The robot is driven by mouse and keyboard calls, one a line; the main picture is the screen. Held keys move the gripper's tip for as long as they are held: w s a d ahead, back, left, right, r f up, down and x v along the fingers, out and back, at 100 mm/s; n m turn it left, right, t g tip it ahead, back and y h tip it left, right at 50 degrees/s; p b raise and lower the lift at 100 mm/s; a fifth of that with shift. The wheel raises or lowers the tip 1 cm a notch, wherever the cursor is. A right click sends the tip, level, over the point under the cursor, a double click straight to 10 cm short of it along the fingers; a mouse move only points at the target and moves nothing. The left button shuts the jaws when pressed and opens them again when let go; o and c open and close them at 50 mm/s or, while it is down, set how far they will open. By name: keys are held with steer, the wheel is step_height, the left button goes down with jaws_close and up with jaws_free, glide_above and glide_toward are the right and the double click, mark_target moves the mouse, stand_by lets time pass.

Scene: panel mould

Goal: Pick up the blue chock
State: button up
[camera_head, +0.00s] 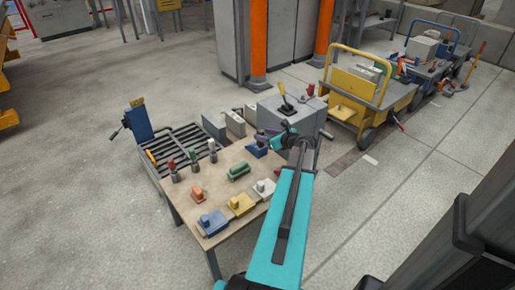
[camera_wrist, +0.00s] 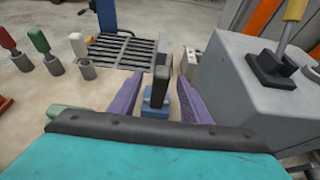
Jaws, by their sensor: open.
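A blue block with a dark upright grip (camera_wrist: 155,106), which looks like the blue chock, stands on the wooden table in the wrist view. It is between the two purple fingers of my gripper (camera_wrist: 160,80), with a visible gap to each finger. My gripper is open and holds nothing. In the head view the blue block (camera_head: 257,151) is at the table's far right corner, partly hidden by my gripper (camera_head: 267,138). Another blue piece with a knob (camera_head: 212,222) lies at the table's near left corner.
The table (camera_head: 185,195) also bears orange (camera_head: 198,195), yellow (camera_head: 241,204), white (camera_head: 264,188) and green (camera_head: 239,171) pieces. Several upright handles in grey holders stand at its left. A grey box with a lever (camera_head: 290,112) rises close to the right of my gripper. A slatted platform (camera_head: 180,143) lies behind.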

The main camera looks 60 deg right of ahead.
mark_target(258, 132)
steer(key=shift+b+x, duration=1.05)
steer(key=shift+x, duration=1.55)
steer(key=shift+d+r, duration=0.1)
steer(key=shift+d, duration=0.05)
steer(key=shift+c, duration=0.5)
jaws_close()
